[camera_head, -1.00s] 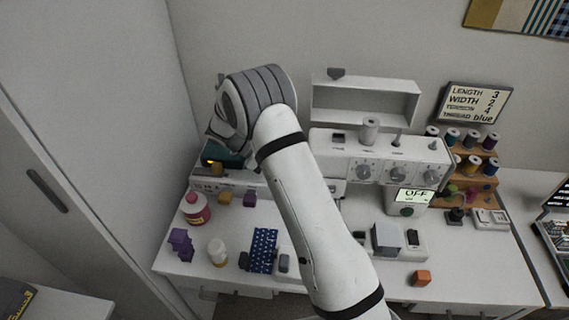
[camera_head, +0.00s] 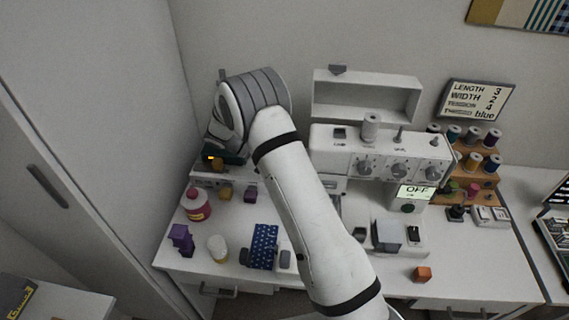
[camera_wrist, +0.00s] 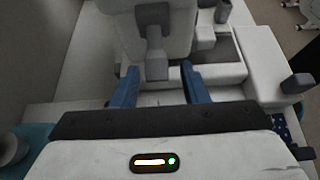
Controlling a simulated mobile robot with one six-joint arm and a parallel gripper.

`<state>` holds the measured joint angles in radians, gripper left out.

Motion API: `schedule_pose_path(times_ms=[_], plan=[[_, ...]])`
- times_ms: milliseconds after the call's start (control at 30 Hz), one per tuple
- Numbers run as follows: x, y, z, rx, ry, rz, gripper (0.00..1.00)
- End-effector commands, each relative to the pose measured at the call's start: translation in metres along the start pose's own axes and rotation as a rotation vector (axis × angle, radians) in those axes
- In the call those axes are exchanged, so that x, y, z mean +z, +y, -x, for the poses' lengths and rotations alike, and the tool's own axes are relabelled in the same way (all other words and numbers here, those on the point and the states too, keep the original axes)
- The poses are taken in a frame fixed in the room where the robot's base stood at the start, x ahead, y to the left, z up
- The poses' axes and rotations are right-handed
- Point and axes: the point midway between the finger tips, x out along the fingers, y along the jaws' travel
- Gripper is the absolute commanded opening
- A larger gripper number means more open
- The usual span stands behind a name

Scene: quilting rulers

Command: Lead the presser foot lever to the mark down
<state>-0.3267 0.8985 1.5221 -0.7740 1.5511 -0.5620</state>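A dark grey lever (camera_wrist: 155,60) hangs from a white housing in the wrist view and looks like the presser foot lever. My gripper (camera_wrist: 159,78) has two blue fingers standing apart, one on each side of the lever's lower end. I see no contact with the lever. In the head view the white sewing machine (camera_head: 382,150) has dials and a small screen reading OFF. My arm covers its left part, so the lever is hidden there. I cannot make out a down mark in either view.
A pink bottle (camera_head: 197,206), purple blocks (camera_head: 181,238) and a blue patterned cloth (camera_head: 264,243) lie on the table at the left front. A thread rack (camera_head: 470,180) stands right of the machine.

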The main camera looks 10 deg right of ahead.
Motion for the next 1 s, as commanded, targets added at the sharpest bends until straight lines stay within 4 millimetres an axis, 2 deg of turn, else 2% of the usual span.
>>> schedule_pose_path(times_ms=[333, 700, 833, 1000], plan=[[0.001, 0.002, 0.006, 0.004, 0.001, -0.004, 0.44], [-0.001, 0.000, 0.063, 0.004, 0.002, -0.004, 0.44], [0.000, 0.000, 0.075, 0.002, 0.000, -0.002, 0.44], [0.001, 0.000, 0.078, 0.001, 0.000, -0.002, 0.44]])
